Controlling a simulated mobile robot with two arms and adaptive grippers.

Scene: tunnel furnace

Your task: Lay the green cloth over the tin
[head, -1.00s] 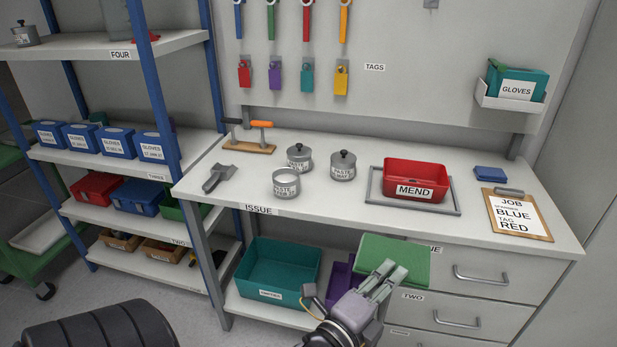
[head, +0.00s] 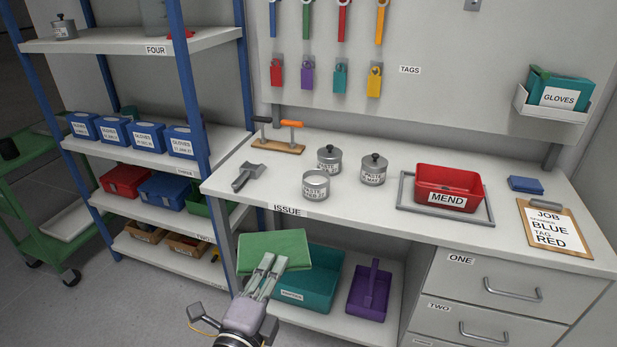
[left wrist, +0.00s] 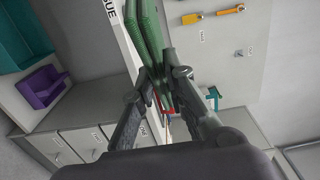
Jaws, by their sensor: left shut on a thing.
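The green cloth (head: 275,249) is held flat-looking in front of the bench, below the level of its top. My left gripper (head: 266,266) is shut on its near edge. In the left wrist view the cloth (left wrist: 150,38) hangs folded from between the fingers (left wrist: 178,95). An open tin (head: 316,186) without a lid stands upright near the bench's front edge, above and right of the cloth in the head view. Two lidded tins, one (head: 329,160) behind it and one (head: 373,170) to its right, stand close by. My right gripper is out of view.
Below are a teal bin (head: 325,285) and a purple bin (head: 369,290). Blue-posted shelves (head: 195,95) stand left.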

